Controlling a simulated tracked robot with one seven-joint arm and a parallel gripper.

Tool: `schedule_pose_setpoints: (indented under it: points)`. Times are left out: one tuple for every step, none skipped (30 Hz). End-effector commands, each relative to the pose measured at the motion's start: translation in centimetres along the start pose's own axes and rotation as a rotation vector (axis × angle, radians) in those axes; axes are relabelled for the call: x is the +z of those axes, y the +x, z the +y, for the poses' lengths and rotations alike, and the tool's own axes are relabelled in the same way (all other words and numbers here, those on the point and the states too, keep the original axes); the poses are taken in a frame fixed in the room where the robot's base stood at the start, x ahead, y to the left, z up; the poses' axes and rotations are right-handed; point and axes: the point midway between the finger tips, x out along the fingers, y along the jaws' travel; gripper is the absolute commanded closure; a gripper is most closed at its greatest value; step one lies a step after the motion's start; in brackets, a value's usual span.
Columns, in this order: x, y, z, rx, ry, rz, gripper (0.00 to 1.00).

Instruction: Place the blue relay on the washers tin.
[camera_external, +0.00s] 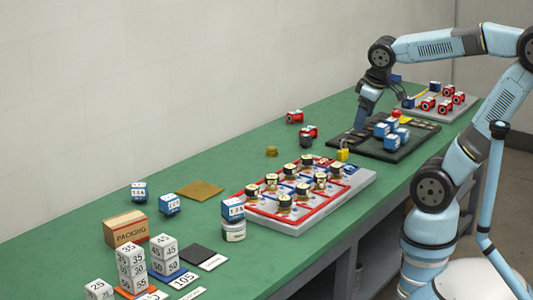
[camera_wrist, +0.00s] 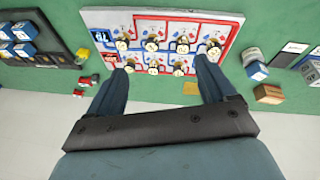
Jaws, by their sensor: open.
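A blue and white relay (camera_external: 233,209) sits on top of a round, pale-lidded tin (camera_external: 233,231) at the table's near edge. The tin's label is too small to read. In the wrist view the relay (camera_wrist: 257,71) and the tin (camera_wrist: 251,56) show at the right, well away from my fingers. Two similar blue relays stand on the green table to the left, one (camera_external: 139,191) behind the other (camera_external: 169,204). My gripper (camera_external: 360,124) is over the far left part of the dark tray. In the wrist view my gripper (camera_wrist: 161,68) is open, with nothing between its fingers.
The dark tray (camera_external: 375,151) holds several blue relays, and a yellow padlock (camera_external: 342,154) is at its edge. A packing box (camera_external: 125,228) and number blocks (camera_external: 131,268) stand at the left. Red parts (camera_external: 294,117) lie behind.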

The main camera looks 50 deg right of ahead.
Motion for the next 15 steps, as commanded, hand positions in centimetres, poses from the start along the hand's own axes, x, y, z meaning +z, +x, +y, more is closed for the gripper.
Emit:
schedule_pose_setpoints:
  points:
    - [0.3,-0.8,0.3,-0.016,0.058,0.045,0.16]
    - [0.4,-1.1,0.3,-0.028,0.086,0.067,0.16]
    - [0.5,-1.5,0.3,-0.04,0.12,0.095,0.16]
    - [0.6,-1.8,0.4,-0.047,0.141,0.112,0.16]
    - [0.7,-2.0,0.4,-0.055,0.161,0.128,0.16]
    - [0.8,-2.3,0.4,-0.062,0.182,0.144,0.16]
    - [0.8,-2.4,0.4,-0.067,0.194,0.155,0.16]
    - [0.8,-2.6,0.4,-0.071,0.204,0.164,0.16]
    - [0.8,-2.7,0.5,-0.074,0.214,0.172,0.16]
    - [0.8,-2.7,0.5,-0.076,0.218,0.175,0.16]
    - [0.9,-2.8,0.5,-0.077,0.221,0.177,0.16]
    - [0.9,-2.8,0.5,-0.078,0.223,0.179,0.16]
    - [0.9,-2.8,0.5,-0.078,0.223,0.179,0.16]
    - [0.8,-2.8,0.5,-0.078,0.223,0.179,0.16]
    - [0.8,-2.8,0.5,-0.078,0.222,0.178,0.16]
